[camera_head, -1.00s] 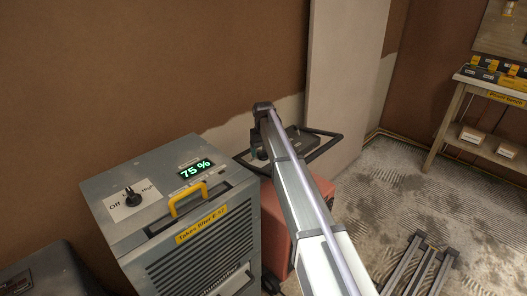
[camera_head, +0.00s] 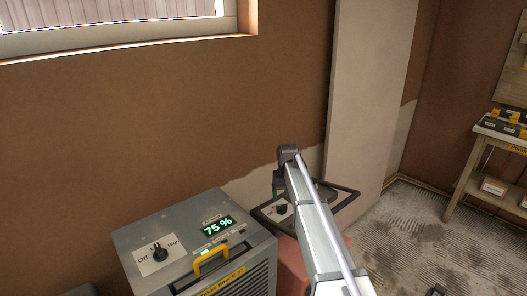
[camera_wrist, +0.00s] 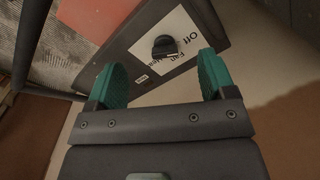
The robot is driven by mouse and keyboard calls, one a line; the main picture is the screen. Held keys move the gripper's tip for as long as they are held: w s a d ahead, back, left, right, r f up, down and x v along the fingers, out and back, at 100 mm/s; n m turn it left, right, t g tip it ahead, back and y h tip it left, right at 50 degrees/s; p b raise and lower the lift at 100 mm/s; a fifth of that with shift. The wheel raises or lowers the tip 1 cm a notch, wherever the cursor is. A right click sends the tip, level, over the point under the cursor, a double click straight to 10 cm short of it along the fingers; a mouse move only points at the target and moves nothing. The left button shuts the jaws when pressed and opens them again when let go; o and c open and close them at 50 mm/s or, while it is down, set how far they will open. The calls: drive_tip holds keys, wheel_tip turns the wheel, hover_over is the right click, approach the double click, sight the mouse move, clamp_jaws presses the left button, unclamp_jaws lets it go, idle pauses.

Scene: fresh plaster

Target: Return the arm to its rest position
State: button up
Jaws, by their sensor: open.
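My arm (camera_head: 318,230) reaches out over a red machine with a dark top panel and a black tubular handle. My gripper (camera_wrist: 160,60) shows in the wrist view with two green-padded fingers wide apart and nothing between them. Beyond the fingers is a white label reading "Off" and "Fan" with a black knob (camera_wrist: 164,46). The knob also shows in the head view (camera_head: 281,209), just below the arm's end. Whether the fingers are clear of the panel in height is hard to tell. In the head view the gripper is mostly hidden by the arm.
A grey unit (camera_head: 190,240) with a yellow handle, an Off/High knob and a display (camera_head: 218,226) reading 75 % stands left of the arm. The red machine's black handle (camera_head: 345,190) surrounds its panel. A pale board (camera_head: 370,100) leans behind. A wooden bench (camera_head: 470,180) stands right.

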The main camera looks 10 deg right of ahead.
drive_tip(key=s+r+p, duration=0.1)
drive_tip(key=s+r, duration=0.1)
drive_tip(key=s, duration=1.5)
drive_tip(key=s+r+p, duration=0.2)
drive_tip(key=s, duration=1.6)
drive_tip(key=shift+m, duration=0.3)
